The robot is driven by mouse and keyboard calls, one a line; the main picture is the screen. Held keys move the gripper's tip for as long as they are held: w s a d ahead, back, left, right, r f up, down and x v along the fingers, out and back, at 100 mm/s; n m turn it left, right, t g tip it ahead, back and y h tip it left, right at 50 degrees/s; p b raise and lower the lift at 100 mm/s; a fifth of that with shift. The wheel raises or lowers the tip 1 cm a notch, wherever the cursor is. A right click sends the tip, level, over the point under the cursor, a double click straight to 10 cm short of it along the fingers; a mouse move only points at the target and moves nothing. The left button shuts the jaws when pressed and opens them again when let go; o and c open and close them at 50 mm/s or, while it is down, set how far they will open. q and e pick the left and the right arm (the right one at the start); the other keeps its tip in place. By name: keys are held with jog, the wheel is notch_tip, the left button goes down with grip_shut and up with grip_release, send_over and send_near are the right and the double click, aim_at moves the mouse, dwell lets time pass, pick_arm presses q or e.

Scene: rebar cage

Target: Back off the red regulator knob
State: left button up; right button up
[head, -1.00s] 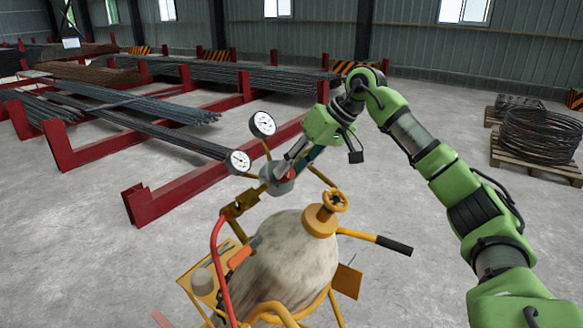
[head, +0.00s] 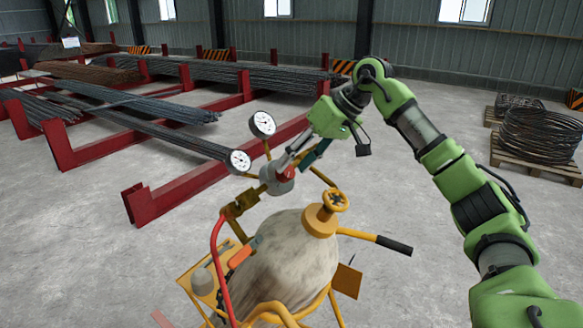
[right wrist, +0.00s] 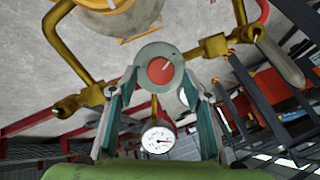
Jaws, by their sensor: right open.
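The red regulator knob (head: 287,174) sits on the front of the round grey regulator body (head: 272,185), above the tank. In the right wrist view the knob (right wrist: 159,71) is a red disc with a pale line slanting to the upper right. My right gripper (head: 294,158) is open at the regulator. In the right wrist view its two fingers (right wrist: 160,88) stand to the left and right of the knob, with gaps between them and the red disc. My left gripper is not in view.
Two white gauges (head: 262,124) (head: 238,161) stand on the brass pipes beside the regulator. The pale tank (head: 285,262) below has a yellow valve wheel (head: 335,200) and a red hose (head: 219,265). Red racks with steel bars (head: 165,195) stand behind.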

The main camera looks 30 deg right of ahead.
jog(key=v, duration=1)
jog(key=shift+f, duration=0.15)
